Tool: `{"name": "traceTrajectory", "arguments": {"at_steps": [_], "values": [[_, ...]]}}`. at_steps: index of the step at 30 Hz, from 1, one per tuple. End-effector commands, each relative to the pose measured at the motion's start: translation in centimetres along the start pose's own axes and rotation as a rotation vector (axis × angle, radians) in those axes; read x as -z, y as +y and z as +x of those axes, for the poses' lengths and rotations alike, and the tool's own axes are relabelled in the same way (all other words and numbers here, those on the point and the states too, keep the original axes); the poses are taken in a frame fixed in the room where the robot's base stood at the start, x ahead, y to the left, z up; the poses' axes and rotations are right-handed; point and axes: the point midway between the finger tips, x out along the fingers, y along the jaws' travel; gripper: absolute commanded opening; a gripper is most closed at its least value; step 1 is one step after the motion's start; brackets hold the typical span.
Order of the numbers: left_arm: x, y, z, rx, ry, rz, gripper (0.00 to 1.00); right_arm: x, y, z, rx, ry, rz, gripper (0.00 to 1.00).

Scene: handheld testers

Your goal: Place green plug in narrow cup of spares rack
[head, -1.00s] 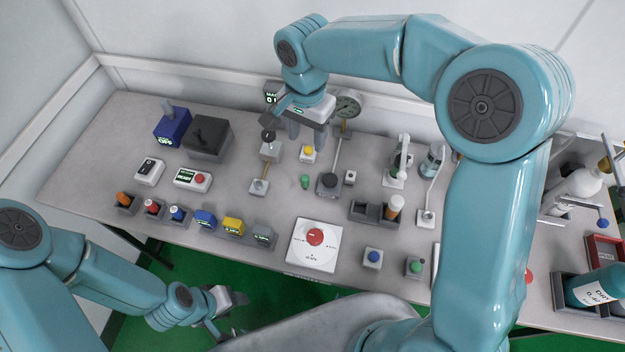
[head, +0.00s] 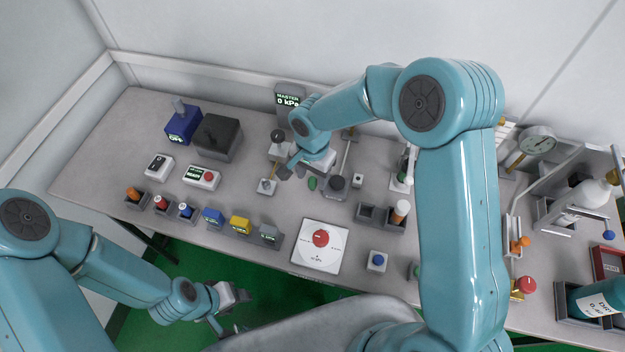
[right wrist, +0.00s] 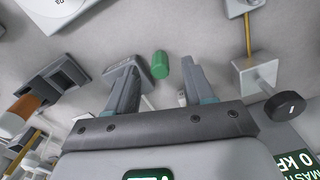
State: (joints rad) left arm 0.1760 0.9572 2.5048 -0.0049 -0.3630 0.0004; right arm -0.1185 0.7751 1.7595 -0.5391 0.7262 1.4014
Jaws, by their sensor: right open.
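The green plug (head: 312,183) is a small green cylinder on the table, left of a dark round knob. It also shows in the right wrist view (right wrist: 160,65), ahead of the open fingers and roughly centred between them. My right gripper (head: 303,176) is open and empty, close to the plug. A dark two-cup rack (head: 368,214), which may be the spares rack, stands to the right. Its right cup holds a white cylinder with an orange part; its left cup looks empty. My left gripper (head: 232,312) is low at the table's front, and its jaw gap is unclear.
A dark grey knob block (head: 336,187) stands just right of the plug, and a pale switch post (head: 267,186) stands to the left. A white panel with a red button (head: 320,238) lies in front. Bare table lies between.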

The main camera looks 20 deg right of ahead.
Motion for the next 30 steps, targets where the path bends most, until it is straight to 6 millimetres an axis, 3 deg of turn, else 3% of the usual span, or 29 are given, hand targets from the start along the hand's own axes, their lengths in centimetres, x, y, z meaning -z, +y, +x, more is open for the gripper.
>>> {"name": "traceTrajectory", "arguments": {"at_steps": [4,11,15,16,30], "values": [[-0.01,0.06,-0.15,0.000,0.000,0.000,0.52,-0.05,-0.01,1.33,0.000,-0.001,0.000,0.52],[-0.01,0.04,-0.11,0.000,0.000,0.000,0.52,-0.04,-0.04,1.45,0.002,0.000,0.000,0.49],[-0.01,0.04,-0.11,0.000,0.000,0.000,0.52,-0.04,-0.04,1.43,0.001,0.000,0.000,0.04],[-0.01,0.04,-0.11,0.000,0.000,0.000,0.52,-0.04,-0.04,1.43,0.001,0.000,0.000,0.00],[-0.01,0.03,-0.07,0.000,0.000,0.000,0.52,0.00,-0.07,0.81,0.002,0.001,0.001,0.00]]}}
